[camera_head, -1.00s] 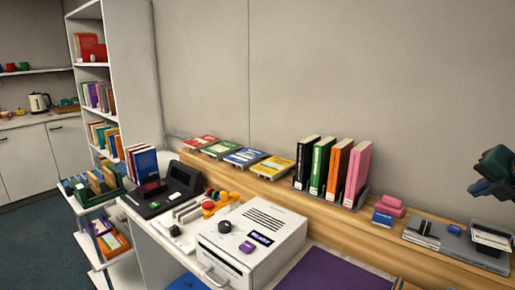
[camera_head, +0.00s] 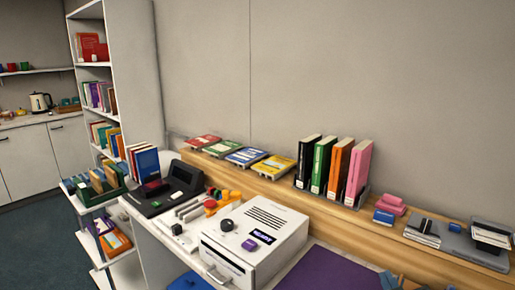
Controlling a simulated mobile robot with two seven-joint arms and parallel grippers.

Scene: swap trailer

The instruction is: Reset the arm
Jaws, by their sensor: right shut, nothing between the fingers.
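My right gripper (camera_head: 389,281) shows only as a small blue-grey part at the bottom edge, right of centre. It is shut with nothing held, in front of the wooden ledge and beside the purple mat (camera_head: 325,272). The rest of my right arm is cut off by the picture's edge. My left gripper is not in view.
A white boxy machine (camera_head: 282,225) stands left of the mat. The ledge (camera_head: 375,225) carries upright binders (camera_head: 337,165), pink and blue blocks (camera_head: 388,206) and grey trays (camera_head: 478,247). White shelves (camera_head: 130,65) stand at the left.

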